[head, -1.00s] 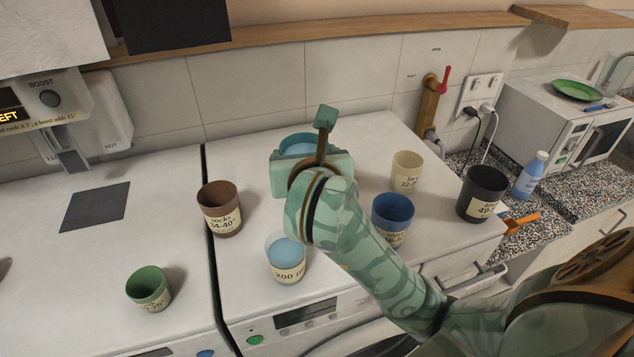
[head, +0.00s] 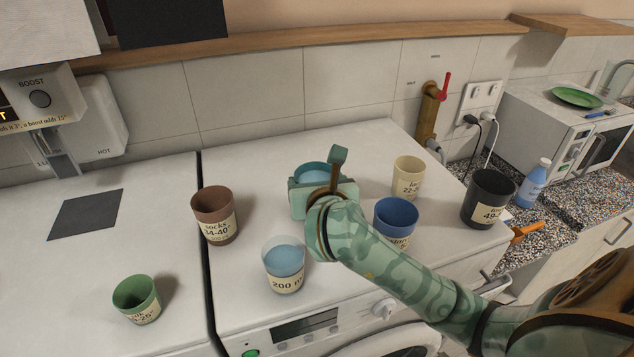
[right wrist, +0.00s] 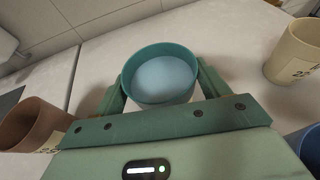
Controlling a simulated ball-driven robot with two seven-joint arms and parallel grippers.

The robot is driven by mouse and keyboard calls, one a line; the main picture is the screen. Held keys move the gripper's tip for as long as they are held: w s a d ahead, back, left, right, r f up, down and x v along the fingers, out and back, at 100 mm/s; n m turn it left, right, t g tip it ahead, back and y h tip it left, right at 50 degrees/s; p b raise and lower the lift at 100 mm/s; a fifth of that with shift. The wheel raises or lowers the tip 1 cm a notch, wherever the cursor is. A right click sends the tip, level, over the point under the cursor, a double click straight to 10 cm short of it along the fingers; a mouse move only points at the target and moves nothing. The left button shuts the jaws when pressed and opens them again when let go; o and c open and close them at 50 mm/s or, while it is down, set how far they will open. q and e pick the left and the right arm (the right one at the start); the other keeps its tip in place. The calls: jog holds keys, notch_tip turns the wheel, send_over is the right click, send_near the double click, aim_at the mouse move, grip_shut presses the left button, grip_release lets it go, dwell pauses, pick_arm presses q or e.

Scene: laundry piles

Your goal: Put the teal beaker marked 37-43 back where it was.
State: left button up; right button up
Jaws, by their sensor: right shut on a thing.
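The teal beaker (head: 314,172) holds pale blue liquid and is upright over the right-hand machine top. Its label is hidden. In the right wrist view the beaker (right wrist: 160,76) sits between the two fingers of my right gripper (right wrist: 158,92), which is shut on it. My right gripper (head: 322,188) and arm cover the beaker's lower part in the head view, so I cannot tell whether it touches the top. My left gripper is not in view.
Near it stand a brown beaker (head: 214,213), a clear one marked 200 (head: 284,268), a blue one (head: 396,216), a cream one (head: 408,178) and a black one (head: 488,198). A green beaker (head: 137,298) stands on the left-hand top near a dark square mat (head: 86,214).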

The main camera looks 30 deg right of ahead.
jog(key=o, duration=1)
jog(key=shift+f, duration=0.1)
jog(key=shift+r, duration=0.25)
jog(key=p+v, duration=0.6)
jog(key=v, duration=0.6)
jog(key=shift+f+p, duration=0.1)
jog(key=shift+p, duration=0.2)
jog(key=shift+f, duration=0.1)
